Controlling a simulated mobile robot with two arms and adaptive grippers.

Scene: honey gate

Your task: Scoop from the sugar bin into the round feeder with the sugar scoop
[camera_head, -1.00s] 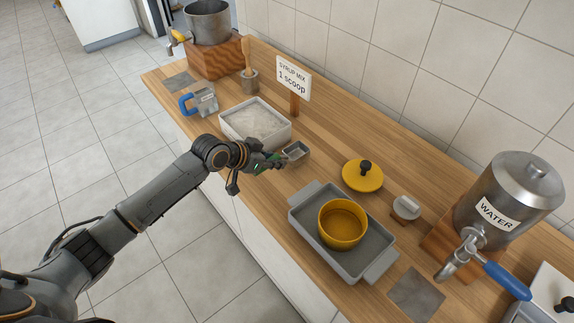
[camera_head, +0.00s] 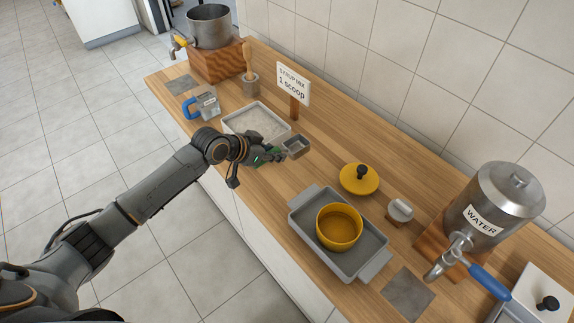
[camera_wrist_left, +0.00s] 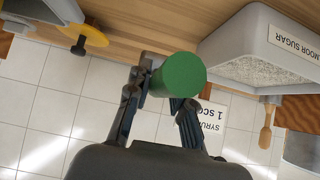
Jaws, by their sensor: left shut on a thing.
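My left gripper (camera_head: 272,156) is shut on the green handle of the sugar scoop (camera_head: 295,147); the round green handle end (camera_wrist_left: 184,76) shows between the fingers in the left wrist view. The scoop's small grey cup is just right of the sugar bin (camera_head: 276,115), outside it. I cannot tell what the cup holds. The bin is a pale rectangular tub of whitish sugar, with its labelled wall (camera_wrist_left: 268,22) in the wrist view. The round feeder (camera_head: 340,230) is a yellow open bowl in a grey handled tray (camera_head: 371,254). My right gripper is out of view.
A yellow lid (camera_head: 360,179) lies between scoop and feeder, towards the wall. A sign (camera_head: 293,85) stands behind the bin. A water dispenser (camera_head: 494,205) stands right.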

